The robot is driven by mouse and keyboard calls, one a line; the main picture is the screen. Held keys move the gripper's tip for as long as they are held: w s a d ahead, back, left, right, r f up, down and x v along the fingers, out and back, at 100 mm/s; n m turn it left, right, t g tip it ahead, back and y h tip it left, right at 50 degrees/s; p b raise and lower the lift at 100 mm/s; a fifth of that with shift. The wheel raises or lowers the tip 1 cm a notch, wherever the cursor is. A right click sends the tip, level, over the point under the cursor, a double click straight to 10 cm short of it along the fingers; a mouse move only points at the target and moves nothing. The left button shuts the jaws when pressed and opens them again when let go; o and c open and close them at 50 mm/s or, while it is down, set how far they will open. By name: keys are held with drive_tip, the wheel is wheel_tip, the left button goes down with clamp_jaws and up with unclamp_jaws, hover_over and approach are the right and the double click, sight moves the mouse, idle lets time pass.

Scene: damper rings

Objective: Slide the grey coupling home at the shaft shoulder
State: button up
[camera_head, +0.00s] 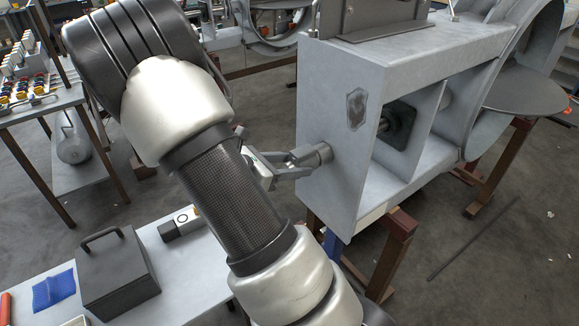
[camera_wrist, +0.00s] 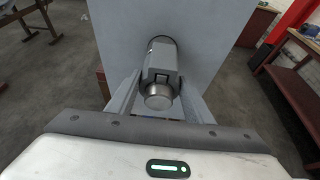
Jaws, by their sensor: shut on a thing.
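The grey coupling (camera_head: 321,154) is a short cylinder at the left side wall of the grey housing (camera_head: 330,90). My gripper (camera_head: 296,164) is shut on it from the left. In the wrist view the coupling (camera_wrist: 163,57) stands straight out from the flat wall, between my two fingers (camera_wrist: 160,78). A dark round edge shows around its far end at the wall. A round bright metal end (camera_wrist: 158,97) shows at the near side, below the coupling body. The shaft shoulder is hidden, so I cannot tell whether the coupling touches it.
The housing rests on brown trestles (camera_head: 389,250). A low table at lower left holds a dark box with a handle (camera_head: 117,275), a blue cloth (camera_head: 54,291) and a small grey device (camera_head: 180,224). My arm hides much of the middle of the head view.

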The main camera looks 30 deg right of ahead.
drive_tip(key=shift+d+r, duration=0.1)
drive_tip(key=shift+d, duration=0.4)
idle(0.6)
drive_tip(key=o, duration=1.7)
drive_tip(key=shift+o, duration=0.2)
drive_tip(key=shift+a, duration=0.1)
drive_tip(key=v, duration=1.7)
drive_tip(key=shift+a, duration=0.1)
drive_tip(key=s+a+r+m+t+y+p, duration=0.1)
drive_tip(key=s+a+r+m+t+y, duration=0.1)
drive_tip(key=s+a+r+m+y, duration=0.2)
drive_tip(key=s+a+r+m+t+y+p, duration=0.1)
drive_tip(key=s+a+r+m+t+y, duration=0.2)
drive_tip(key=s+r+m+y, duration=0.5)
drive_tip(key=s+m+y, duration=0.1)
drive_tip(key=s+m, duration=0.3)
drive_tip(key=m, duration=0.2)
drive_tip(key=shift+s+a+r+p, duration=0.25)
drive_tip(key=shift+a+r+p, duration=0.1)
drive_tip(key=shift+a+r, duration=0.05)
